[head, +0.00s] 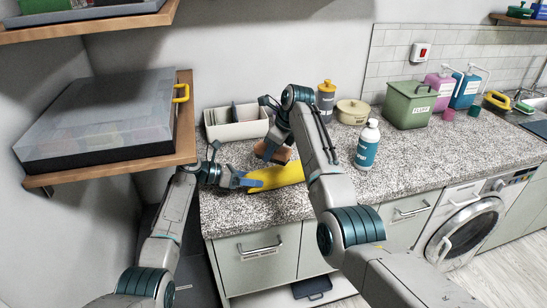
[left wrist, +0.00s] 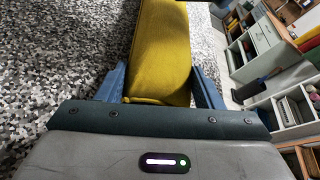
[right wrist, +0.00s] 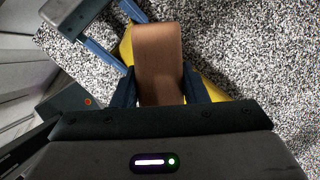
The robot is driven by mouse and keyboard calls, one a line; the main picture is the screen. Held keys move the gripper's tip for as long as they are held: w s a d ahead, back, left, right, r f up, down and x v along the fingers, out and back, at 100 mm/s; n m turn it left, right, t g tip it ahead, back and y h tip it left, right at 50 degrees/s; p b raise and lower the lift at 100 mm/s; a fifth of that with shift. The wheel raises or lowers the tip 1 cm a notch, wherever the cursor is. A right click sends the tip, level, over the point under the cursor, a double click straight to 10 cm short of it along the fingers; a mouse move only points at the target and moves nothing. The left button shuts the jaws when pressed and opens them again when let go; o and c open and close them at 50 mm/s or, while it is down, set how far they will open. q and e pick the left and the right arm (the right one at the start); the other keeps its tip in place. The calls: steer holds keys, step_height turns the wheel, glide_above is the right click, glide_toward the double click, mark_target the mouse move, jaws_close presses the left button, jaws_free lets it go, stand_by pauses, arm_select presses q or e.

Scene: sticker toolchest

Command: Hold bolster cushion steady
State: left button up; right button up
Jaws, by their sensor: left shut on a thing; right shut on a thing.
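The yellow bolster cushion (head: 277,177) lies on the speckled countertop near its front edge. It also fills the middle of the left wrist view (left wrist: 163,48). My left gripper (head: 246,180) is shut on the cushion's left end, one finger on each side. My right gripper (head: 272,149) is shut on a brown block (head: 285,155) at the cushion's far side. In the right wrist view the block (right wrist: 158,62) sits between the fingers and hides part of the cushion (right wrist: 211,88). I cannot tell whether the block touches the cushion.
A cream bin (head: 238,131), a grey bottle with yellow cap (head: 325,102), a beige pot (head: 353,112) and a teal-and-white bottle (head: 368,147) stand behind and to the right. A shelf (head: 186,140) with a clear-lidded case juts out at left.

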steer(key=shift+r, duration=2.1)
arm_select(q)
steer(key=o, duration=1)
steer(key=shift+o, duration=0.2)
